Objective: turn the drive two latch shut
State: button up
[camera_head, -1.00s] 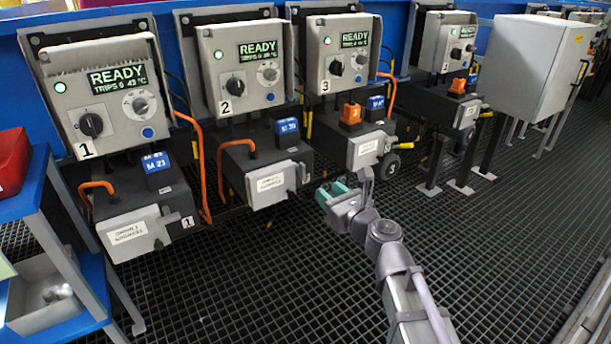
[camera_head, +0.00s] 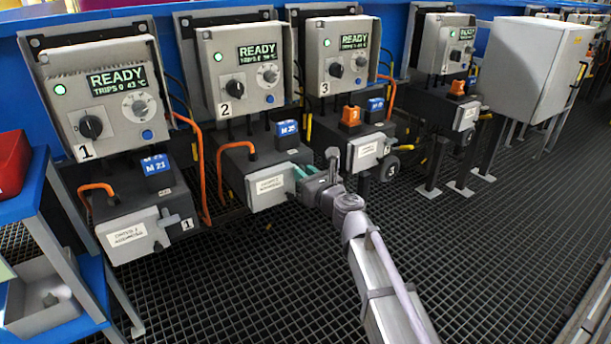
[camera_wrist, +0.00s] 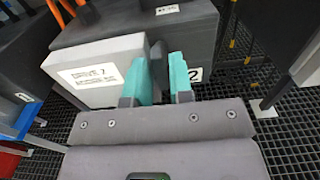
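The drive two box has a pale labelled cover (camera_head: 270,188) on its front, which looks closed against the dark housing (camera_head: 236,160). In the wrist view the cover (camera_wrist: 98,72) is at the left, with the number 2 plate (camera_wrist: 196,75) to the right. My gripper (camera_head: 297,172) is at the right end of this cover. In the wrist view its teal fingers (camera_wrist: 158,66) stand apart, one on each side of a small dark part at the cover's right edge, likely the latch. The latch is mostly hidden by the fingers; its angle and any contact cannot be told.
Control panel two (camera_head: 240,68) above reads READY. Drive one (camera_head: 140,232) stands to the left with an orange hose. Drive three (camera_head: 370,148) stands close behind my arm on the right. The grated floor (camera_head: 260,290) in front is clear.

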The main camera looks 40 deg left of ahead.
grip_shut()
jog(key=shift+n, duration=0.3)
jog(key=shift+s+f+n, duration=0.15)
jog(key=shift+n, duration=4.2)
jog(key=shift+s+f+n, duration=0.1)
jog(key=shift+n, duration=4.25)
jog(key=shift+o, duration=1.7)
grip_release()
jog(key=shift+a, duration=0.1)
